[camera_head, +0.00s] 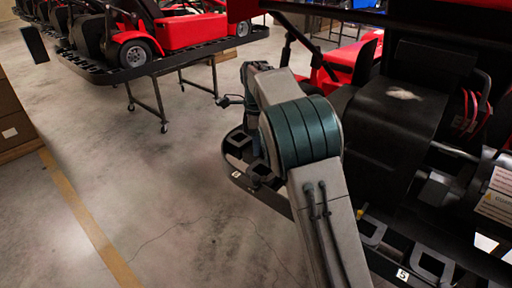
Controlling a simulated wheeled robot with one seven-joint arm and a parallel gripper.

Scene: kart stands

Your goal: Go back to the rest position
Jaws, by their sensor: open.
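My arm reaches up from the bottom of the head view, with grey links and a dark green joint. A red and black kart (398,110) stands close on the right, partly hidden behind my arm.
A black kart bumper frame (243,181) juts out beside my arm. Another red kart (190,32) sits on a wheeled stand (160,108) at the upper left. Cardboard boxes (12,115) stand at the left edge. The concrete floor (150,190) at left and centre is clear.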

